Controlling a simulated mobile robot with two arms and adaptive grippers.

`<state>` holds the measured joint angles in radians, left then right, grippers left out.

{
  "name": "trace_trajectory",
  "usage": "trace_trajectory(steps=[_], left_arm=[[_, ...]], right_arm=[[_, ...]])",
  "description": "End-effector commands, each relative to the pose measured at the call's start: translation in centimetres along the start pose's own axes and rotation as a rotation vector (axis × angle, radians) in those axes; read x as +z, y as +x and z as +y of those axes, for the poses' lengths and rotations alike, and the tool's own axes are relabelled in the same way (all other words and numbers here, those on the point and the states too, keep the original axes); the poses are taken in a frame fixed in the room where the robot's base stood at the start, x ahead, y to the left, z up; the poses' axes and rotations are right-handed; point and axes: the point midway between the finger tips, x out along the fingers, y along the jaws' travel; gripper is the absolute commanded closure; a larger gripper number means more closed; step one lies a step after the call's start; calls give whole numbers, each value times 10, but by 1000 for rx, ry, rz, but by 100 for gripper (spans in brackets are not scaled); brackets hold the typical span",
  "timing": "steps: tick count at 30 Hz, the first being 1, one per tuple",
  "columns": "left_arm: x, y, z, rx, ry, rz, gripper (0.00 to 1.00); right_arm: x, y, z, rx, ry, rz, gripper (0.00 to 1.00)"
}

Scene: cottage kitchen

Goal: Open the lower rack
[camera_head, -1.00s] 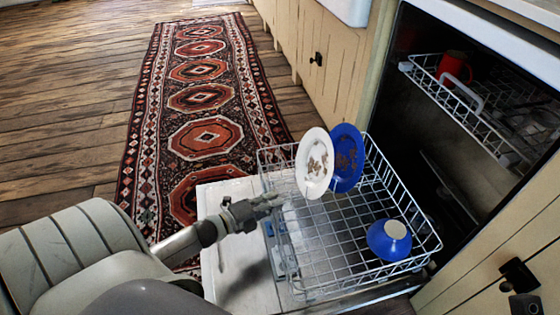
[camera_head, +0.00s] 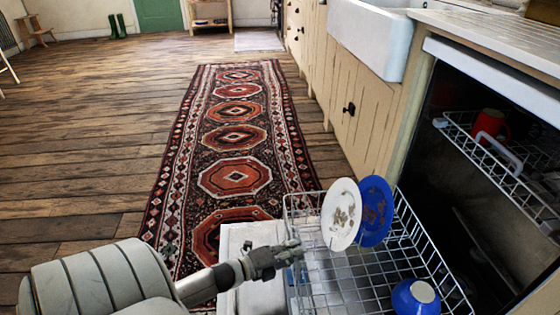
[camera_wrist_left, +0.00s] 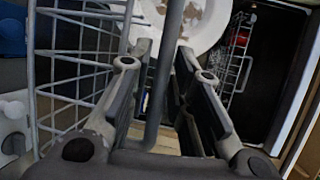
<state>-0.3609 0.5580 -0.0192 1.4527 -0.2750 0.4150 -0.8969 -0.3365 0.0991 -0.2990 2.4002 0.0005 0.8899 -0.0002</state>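The lower rack (camera_head: 330,289) is a white wire basket, pulled out over the lowered dishwasher door (camera_head: 240,245) at the lower right of the head view. A white soiled plate (camera_head: 341,214), a blue soiled plate (camera_head: 375,210) and a blue bowl (camera_head: 408,298) are in it. My left gripper (camera_head: 288,255) is at the rack's left, outer edge. In the left wrist view my left gripper (camera_wrist_left: 163,60) has its fingers apart, with a grey rod running between them and no clear grip on it. The rack wires show on the left there. My right gripper is out of view.
The upper rack (camera_head: 500,160), with a red mug (camera_head: 490,126), sits at the dishwasher opening. Cream cabinets (camera_head: 345,70) and a white sink (camera_head: 370,35) stand beyond. A patterned rug (camera_head: 237,140) lies on open wooden floor to the left.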

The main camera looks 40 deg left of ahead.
Motion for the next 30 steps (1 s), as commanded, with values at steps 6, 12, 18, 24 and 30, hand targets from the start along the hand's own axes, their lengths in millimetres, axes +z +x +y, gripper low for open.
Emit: trace_trajectory(steps=[6, 12, 18, 24, 30], left_arm=[[0, -34, 2, 4, -1, 0, 80], [-1, -73, 1, 4, -1, 0, 80], [0, -102, 1, 3, 0, 0, 80], [0, -114, 0, 1, 0, 0, 80], [0, -115, 0, 0, 1, 0, 80]], right_arm=[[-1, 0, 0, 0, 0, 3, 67], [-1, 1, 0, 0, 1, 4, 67], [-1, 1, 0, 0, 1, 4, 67], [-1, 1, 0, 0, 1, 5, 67], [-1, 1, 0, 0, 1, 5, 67]])
